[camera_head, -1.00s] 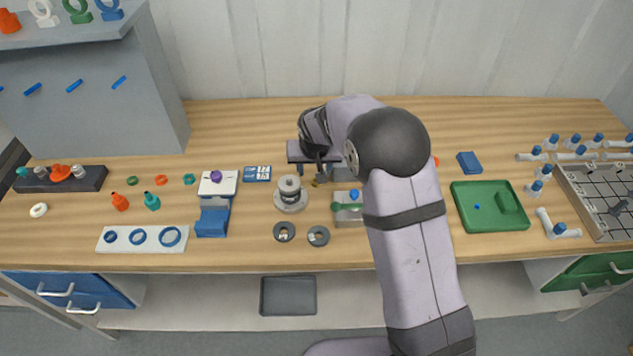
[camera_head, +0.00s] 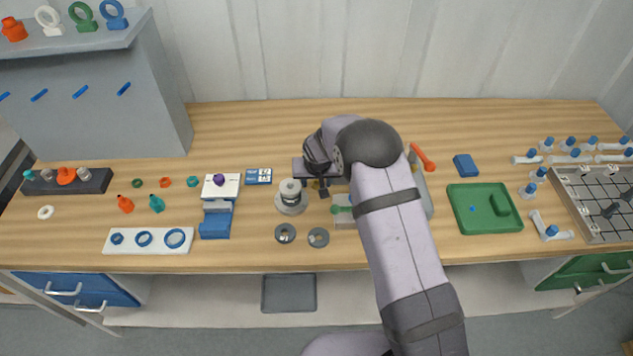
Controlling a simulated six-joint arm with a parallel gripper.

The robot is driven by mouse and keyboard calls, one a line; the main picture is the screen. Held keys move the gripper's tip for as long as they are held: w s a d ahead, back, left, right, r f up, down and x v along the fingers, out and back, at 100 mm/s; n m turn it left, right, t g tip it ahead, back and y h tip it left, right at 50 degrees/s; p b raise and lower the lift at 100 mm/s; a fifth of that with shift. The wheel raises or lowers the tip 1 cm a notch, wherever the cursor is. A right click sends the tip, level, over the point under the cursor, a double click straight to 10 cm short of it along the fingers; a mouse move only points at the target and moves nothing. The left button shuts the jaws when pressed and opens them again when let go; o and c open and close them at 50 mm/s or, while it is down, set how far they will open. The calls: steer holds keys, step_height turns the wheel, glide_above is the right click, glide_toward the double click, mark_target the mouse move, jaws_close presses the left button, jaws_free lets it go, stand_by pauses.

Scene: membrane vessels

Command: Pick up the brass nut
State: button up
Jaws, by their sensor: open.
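A small brass-coloured piece, which looks like the brass nut (camera_head: 315,185), shows on the wooden table just right of the grey stepped cylinder. It is partly hidden by my gripper (camera_head: 321,190). My gripper points down over this spot, with its fingers close beside the brass piece. The fingers are apart, and I cannot tell whether the piece lies between them or only beside them.
The grey stepped cylinder (camera_head: 291,196) stands close left of my gripper. A grey block with a green part (camera_head: 342,210) is close at the front right.

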mark_target(316, 186)
steer(key=shift+w+f, duration=0.1)
steer(key=shift+f, duration=0.1)
steer(key=shift+c, duration=0.7)
steer(key=c, duration=1)
steer(key=shift+r, duration=0.1)
step_height(316, 186, up, 10)
steer(key=b, duration=0.4)
steer(key=s+a+r+n+p, duration=0.1)
steer(key=s+a+p, duration=0.1)
steer(key=s+a+r+n+y+p, duration=0.1)
steer(key=s+a+r+n+p, duration=0.2)
steer(key=s+a, duration=0.1)
steer(key=a, duration=0.1)
steer(key=shift+r+n+y+p, duration=0.25)
steer(key=shift+n+y+p, duration=0.05)
steer(key=shift+y+p, duration=0.1)
